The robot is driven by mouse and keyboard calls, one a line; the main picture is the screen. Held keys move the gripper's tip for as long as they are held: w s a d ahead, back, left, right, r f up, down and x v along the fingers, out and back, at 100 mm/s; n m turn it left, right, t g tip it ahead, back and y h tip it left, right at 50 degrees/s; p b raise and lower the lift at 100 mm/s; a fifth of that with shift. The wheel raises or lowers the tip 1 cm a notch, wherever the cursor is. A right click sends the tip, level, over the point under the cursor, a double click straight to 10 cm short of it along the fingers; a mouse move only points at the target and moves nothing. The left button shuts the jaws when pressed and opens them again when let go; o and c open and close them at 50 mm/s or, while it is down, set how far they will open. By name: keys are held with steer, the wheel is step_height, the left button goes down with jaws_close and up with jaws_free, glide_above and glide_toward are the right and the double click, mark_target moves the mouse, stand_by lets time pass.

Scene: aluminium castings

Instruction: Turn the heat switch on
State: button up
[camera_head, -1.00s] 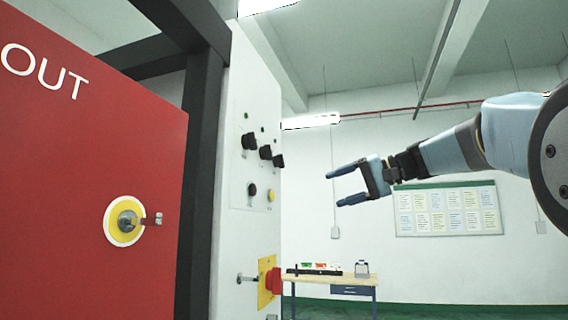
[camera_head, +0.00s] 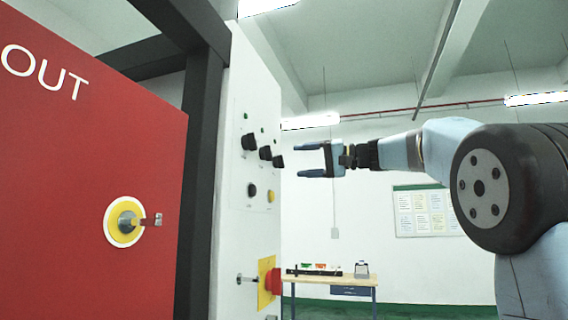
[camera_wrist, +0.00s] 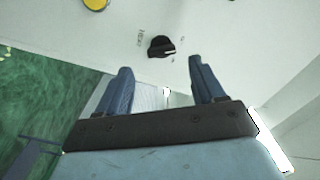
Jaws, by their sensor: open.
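The white control panel (camera_head: 238,205) carries several black rotary switches. In the head view three of them run in a slanting row: one at upper left (camera_head: 249,142), one in the middle (camera_head: 265,153) and one at right (camera_head: 278,161). I cannot tell which is the heat switch. My gripper (camera_head: 302,161) is open and empty, its fingers pointing left at the panel, apart from the right switch. In the wrist view a black switch (camera_wrist: 161,46) with a white pointer mark sits ahead, roughly between my two fingertips (camera_wrist: 160,68). Its small label is unreadable.
Below the row are a black knob (camera_head: 252,190) and a yellow button (camera_head: 270,196). A red knob on a yellow plate (camera_head: 265,283) sits low on the panel. A red door (camera_head: 90,170) stands at left; a workbench (camera_head: 330,277) stands behind.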

mark_target(279, 162)
steer(key=shift+x, duration=2.4)
steer(key=shift+c, duration=0.2)
